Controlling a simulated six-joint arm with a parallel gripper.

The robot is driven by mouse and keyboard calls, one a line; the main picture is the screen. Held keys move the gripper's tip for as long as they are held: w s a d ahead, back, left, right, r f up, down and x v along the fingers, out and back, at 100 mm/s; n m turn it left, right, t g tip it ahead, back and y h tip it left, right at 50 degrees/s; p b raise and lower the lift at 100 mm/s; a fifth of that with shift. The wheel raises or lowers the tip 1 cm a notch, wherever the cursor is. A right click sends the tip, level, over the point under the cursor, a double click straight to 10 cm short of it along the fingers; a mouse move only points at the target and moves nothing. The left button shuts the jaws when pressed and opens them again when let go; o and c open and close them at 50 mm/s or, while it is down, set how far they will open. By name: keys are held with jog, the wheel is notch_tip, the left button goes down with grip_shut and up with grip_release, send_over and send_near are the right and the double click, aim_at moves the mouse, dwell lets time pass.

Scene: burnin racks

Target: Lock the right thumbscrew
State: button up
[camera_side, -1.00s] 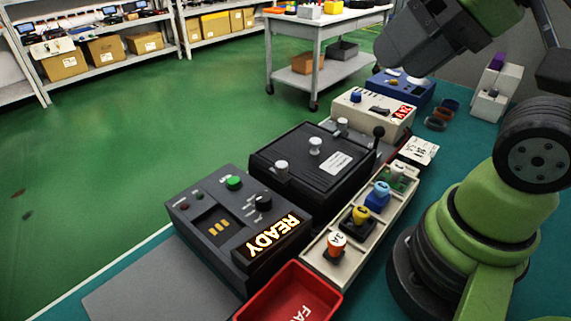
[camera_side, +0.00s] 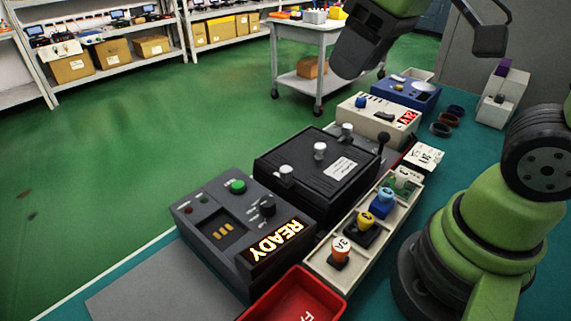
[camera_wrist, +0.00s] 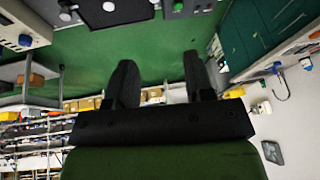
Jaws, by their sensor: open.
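A black fixture box (camera_side: 316,172) with a ribbed lid stands mid-bench. Three pale metal knobs stand on its lid: one at the near left (camera_side: 286,173), one in the middle (camera_side: 320,150) and one at the far right (camera_side: 347,131). I cannot tell whether any thumbscrew is locked. My gripper (camera_side: 352,66) hangs in the air above and beyond the box, clear of the knobs. In the wrist view my gripper (camera_wrist: 159,60) has its two black fingers wide apart with nothing between them. The box (camera_wrist: 112,14) shows only partly at the top edge there.
A grey READY unit (camera_side: 240,228) with a green button stands left of the box. A black ball-topped lever (camera_side: 383,142) rises at its right. A parts tray (camera_side: 350,268), red bin (camera_side: 290,300), cream 24V unit (camera_side: 378,116) and blue unit (camera_side: 408,92) crowd the bench.

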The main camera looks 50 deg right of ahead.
jog(key=w+f+n+g, duration=0.2)
jog(key=w+f+n, duration=0.1)
jog(key=w+n, duration=0.15)
jog(key=n+g+h, duration=0.2)
jog(key=n+g, duration=0.1)
jog(key=n, duration=0.2)
send_over(286, 169)
notch_tip(286, 169, down, 8)
jog(key=shift+m, duration=0.25)
notch_tip(286, 169, down, 10)
jog(key=shift+r, duration=0.2)
grip_shut()
